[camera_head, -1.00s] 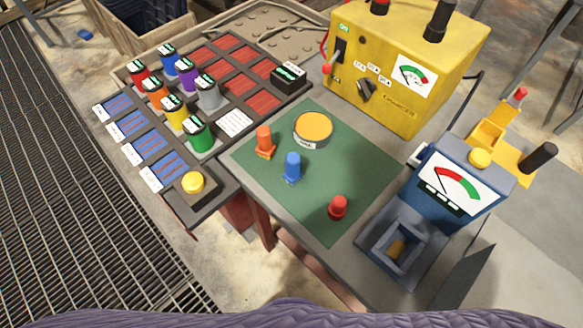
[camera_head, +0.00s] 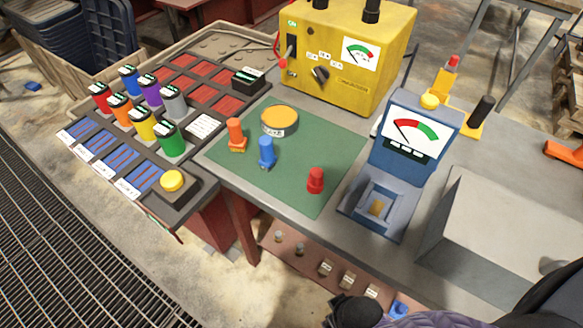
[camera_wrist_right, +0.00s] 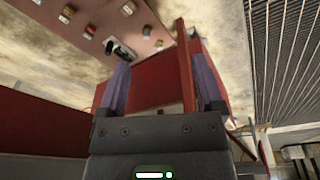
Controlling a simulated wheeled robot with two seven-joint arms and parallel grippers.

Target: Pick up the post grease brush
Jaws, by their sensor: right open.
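I cannot pick out the post grease brush for certain. In the right wrist view, a dark object with a pale part (camera_wrist_right: 121,50) lies on the reddish lower shelf (camera_wrist_right: 150,42) among small labelled pieces; its kind is unclear. My right gripper (camera_wrist_right: 161,60) is open, with its two purple-grey fingers apart and nothing seen held between them. It is below and to the right of that object in the picture. The lower shelf also shows in the head view (camera_head: 312,262), under the bench. My left gripper is not in view.
The green mat (camera_head: 235,168) holds a round orange-topped tin (camera_head: 280,121) and orange (camera_head: 236,135), blue (camera_head: 267,152) and red (camera_head: 316,180) pieces. A blue meter (camera_head: 415,140), yellow box (camera_head: 345,55) and grey block (camera_head: 495,235) stand on the bench. Floor grating lies left.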

